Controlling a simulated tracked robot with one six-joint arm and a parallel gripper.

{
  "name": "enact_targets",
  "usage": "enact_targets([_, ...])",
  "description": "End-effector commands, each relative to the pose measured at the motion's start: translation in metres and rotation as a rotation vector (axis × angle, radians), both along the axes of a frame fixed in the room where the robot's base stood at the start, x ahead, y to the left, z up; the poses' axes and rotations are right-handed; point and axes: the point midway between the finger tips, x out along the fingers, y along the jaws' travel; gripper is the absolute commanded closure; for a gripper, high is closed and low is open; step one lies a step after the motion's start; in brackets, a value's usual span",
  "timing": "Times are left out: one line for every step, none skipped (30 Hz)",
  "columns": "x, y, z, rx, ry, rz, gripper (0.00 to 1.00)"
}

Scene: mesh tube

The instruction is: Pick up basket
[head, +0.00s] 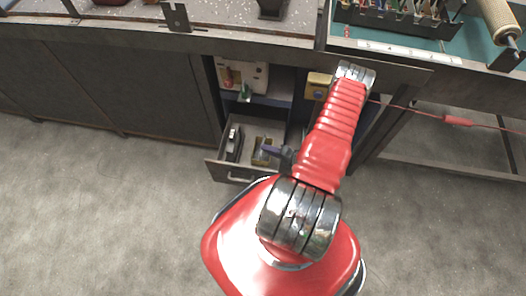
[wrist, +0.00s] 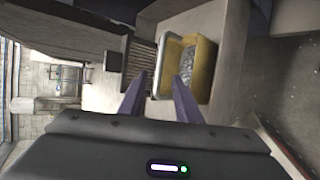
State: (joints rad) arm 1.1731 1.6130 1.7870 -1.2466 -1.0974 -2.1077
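A yellow open-topped basket (wrist: 206,72) with grey contents shows in the wrist view, ahead of my gripper. In the head view the basket (head: 261,156) looks small and dull yellow inside the open drawer (head: 231,172). I cannot tell whether a finger touches the basket. In the head view my gripper (head: 279,153) is at the drawer, just right of the basket.
A dark slatted object (wrist: 140,57) lies left of the basket in the drawer. A shelf above holds a white and red item (head: 241,76) and another yellow box (head: 318,86). The workbench (head: 250,32) overhangs the drawer. A red cable (head: 458,121) hangs at right. Open floor lies in front.

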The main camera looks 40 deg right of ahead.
Motion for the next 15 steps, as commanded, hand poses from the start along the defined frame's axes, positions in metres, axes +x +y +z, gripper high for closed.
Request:
enact_targets([0.0019,0.0005,-0.0012,0.0,0.0,0.0,0.69])
enact_targets([0.0025,0.0006,-0.0016,0.0,0.0,-0.001,0.69])
enact_targets([0.0029,0.0006,-0.0017,0.0,0.0,-0.001,0.69])
enact_targets([0.003,0.0005,-0.0018,0.0,0.0,-0.001,0.69])
enact_targets([0.003,0.0005,-0.0018,0.0,0.0,-0.001,0.69])
enact_targets([0.0028,0.0005,-0.0018,0.0,0.0,-0.001,0.69])
enact_targets([0.0028,0.0005,-0.0018,0.0,0.0,-0.001,0.69])
enact_targets([0.0028,0.0005,-0.0018,0.0,0.0,-0.001,0.69])
enact_targets([0.0028,0.0005,-0.0018,0.0,0.0,-0.001,0.69])
enact_targets([0.0027,0.0006,-0.0018,0.0,0.0,-0.001,0.69])
enact_targets([0.0028,0.0006,-0.0018,0.0,0.0,-0.001,0.69])
enact_targets([0.0034,0.0007,-0.0021,0.001,0.0,-0.001,0.69])
enact_targets([0.0041,0.001,-0.0025,0.001,0.0,-0.001,0.69])
enact_targets([0.0052,0.0013,-0.0031,0.0,0.0,0.0,0.69])
enact_targets([0.0072,0.0019,-0.0042,0.0,0.0,0.001,0.69])
